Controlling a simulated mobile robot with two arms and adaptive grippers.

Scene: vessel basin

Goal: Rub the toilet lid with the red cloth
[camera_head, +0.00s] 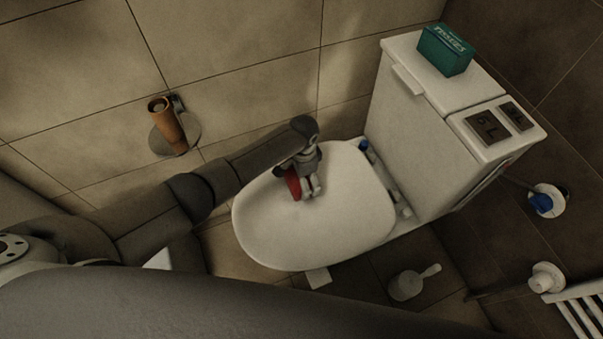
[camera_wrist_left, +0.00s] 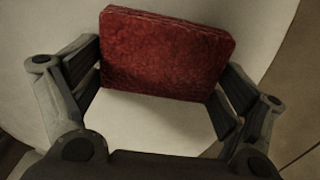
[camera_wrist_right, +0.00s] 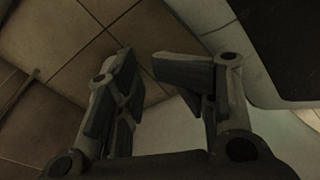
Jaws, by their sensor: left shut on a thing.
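The toilet lid (camera_head: 335,220) is white and closed on the toilet in the middle of the head view. My left gripper (camera_head: 309,188) is over the lid's upper left part. It is shut on the red cloth (camera_head: 293,183), a thick folded block. In the left wrist view the red cloth (camera_wrist_left: 165,55) spans between the two fingers, with the white lid (camera_wrist_left: 150,122) behind and below it. The cloth is at or very close to the lid; I cannot tell whether it touches. My right gripper (camera_wrist_right: 145,90) shows only in its own wrist view, its fingers apart and nothing between them.
The cistern (camera_head: 420,130) stands behind the lid with a green box (camera_head: 446,50) on top. A brown paper roll (camera_head: 166,124) hangs on the tiled wall. A white scoop-like object (camera_head: 408,284) lies on the floor. A white rack (camera_head: 580,305) is at the lower right.

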